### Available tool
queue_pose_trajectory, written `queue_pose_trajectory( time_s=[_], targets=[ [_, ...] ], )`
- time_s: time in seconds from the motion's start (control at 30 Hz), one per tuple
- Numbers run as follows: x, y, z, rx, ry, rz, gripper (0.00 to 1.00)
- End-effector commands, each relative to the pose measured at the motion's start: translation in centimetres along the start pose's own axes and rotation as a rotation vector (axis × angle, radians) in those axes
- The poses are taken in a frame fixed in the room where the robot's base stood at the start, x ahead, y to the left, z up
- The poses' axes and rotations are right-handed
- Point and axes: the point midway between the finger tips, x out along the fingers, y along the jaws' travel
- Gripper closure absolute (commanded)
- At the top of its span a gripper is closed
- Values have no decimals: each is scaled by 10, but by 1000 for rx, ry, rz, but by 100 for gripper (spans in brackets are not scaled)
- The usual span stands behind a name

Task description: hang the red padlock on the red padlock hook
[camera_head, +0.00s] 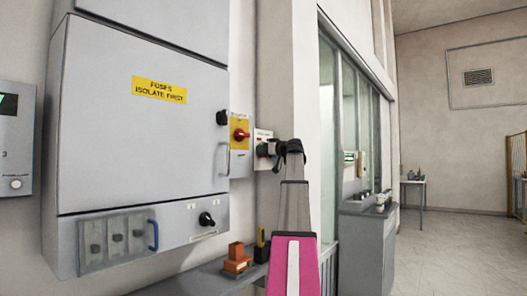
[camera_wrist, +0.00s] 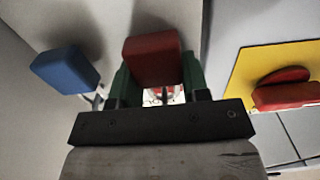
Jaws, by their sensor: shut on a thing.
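The red padlock (camera_wrist: 152,58) is between the green fingers of my gripper (camera_wrist: 155,88) in the wrist view. My gripper is shut on its body. A bit of bright metal shows below the body, between the fingers. In the head view my gripper (camera_head: 264,149) is in front of a small white plate (camera_head: 262,135) on the wall, right of the yellow switch plate. The red padlock cannot be made out clearly there. The red padlock hook is hidden behind my gripper and the padlock, so I cannot tell whether the shackle touches it.
A blue padlock (camera_wrist: 65,68) is just left of my gripper in the wrist view. A yellow plate with a red rotary handle (camera_wrist: 287,90) is close on the right. The grey fuse cabinet (camera_head: 140,130) fills the left. A ledge (camera_head: 205,280) below holds orange blocks (camera_head: 237,262).

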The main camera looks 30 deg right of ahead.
Motion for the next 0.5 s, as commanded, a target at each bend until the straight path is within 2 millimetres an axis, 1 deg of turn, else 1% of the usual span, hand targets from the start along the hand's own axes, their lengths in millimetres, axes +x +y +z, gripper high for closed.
queue_pose_trajectory(
  time_s=[0.1,0.13,0.17,0.2,0.5],
  targets=[
    [0,0,0,0,0,0,83],
    [0,0,0,0,0,0,51],
    [0,0,0,0,0,0,42],
    [0,0,0,0,0,0,29],
    [-1,0,0,0,0,0,28]
  ],
)
